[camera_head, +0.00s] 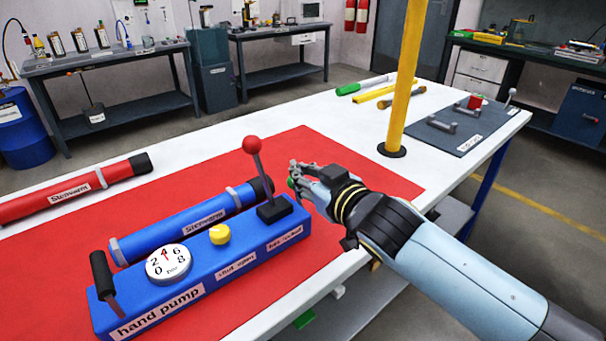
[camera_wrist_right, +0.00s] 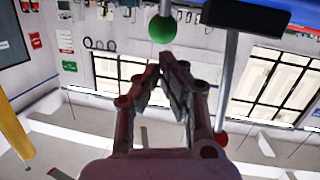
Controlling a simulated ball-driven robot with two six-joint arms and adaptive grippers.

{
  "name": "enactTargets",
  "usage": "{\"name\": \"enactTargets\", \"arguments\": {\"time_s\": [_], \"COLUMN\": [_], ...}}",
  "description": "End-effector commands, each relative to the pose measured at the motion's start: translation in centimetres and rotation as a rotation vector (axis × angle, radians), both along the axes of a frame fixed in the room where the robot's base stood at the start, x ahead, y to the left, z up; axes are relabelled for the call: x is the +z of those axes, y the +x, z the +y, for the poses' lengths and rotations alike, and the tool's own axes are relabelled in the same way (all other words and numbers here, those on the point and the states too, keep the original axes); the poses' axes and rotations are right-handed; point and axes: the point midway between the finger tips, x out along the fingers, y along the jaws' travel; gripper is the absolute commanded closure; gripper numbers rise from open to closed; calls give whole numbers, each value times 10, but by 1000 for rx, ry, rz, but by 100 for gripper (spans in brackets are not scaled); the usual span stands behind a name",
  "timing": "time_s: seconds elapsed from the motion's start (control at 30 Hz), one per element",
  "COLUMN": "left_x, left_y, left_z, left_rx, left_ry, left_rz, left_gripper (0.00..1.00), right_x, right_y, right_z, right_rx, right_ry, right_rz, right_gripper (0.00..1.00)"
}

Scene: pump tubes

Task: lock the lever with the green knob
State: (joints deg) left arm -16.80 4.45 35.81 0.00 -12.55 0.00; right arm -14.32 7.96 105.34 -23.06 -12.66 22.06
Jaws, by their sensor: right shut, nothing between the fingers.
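A small green knob (camera_head: 291,183) shows beside the fingertips of my right gripper (camera_head: 299,170), at the right end of the blue hand pump (camera_head: 225,262). Its lever's lower part cannot be made out there. In the right wrist view the green knob (camera_wrist_right: 162,29) sits on a thin rod from the top edge, just past the fingertips (camera_wrist_right: 174,62). The right fingers are shut with nothing between them; I cannot tell whether they touch the knob. A second lever with a red knob (camera_head: 251,145) stands tilted on the pump's black base. My left gripper is not in view.
The pump also has a yellow knob (camera_head: 219,234), a gauge (camera_head: 168,263) and a black handle (camera_head: 102,272). Blue (camera_head: 188,222) and red (camera_head: 75,190) tubes lie behind it. A yellow post (camera_head: 405,75) rises behind my right arm. The red mat (camera_head: 335,160) has bare room.

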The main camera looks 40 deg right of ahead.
Motion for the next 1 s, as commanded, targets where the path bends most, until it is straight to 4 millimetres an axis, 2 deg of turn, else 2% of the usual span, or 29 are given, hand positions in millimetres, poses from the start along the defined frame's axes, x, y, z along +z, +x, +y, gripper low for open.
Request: {"name": "enactTargets", "arguments": {"time_s": [0.23, 0.47, 0.67, 1.0], "left_x": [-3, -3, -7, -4], "left_y": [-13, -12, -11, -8], "left_z": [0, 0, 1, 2], "left_rx": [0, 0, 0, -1], "left_ry": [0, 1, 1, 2], "left_rz": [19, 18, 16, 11], "left_gripper": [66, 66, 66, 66], "right_x": [-7, -7, -14, -13], "right_y": [5, 5, 21, 20], "right_z": [-1, -1, -2, -2], "right_rx": [1, 0, 0, 0], "right_ry": [-1, -1, 0, -1], "right_rz": [-1, -1, 0, 4], "right_gripper": [100, 100, 100, 100]}}
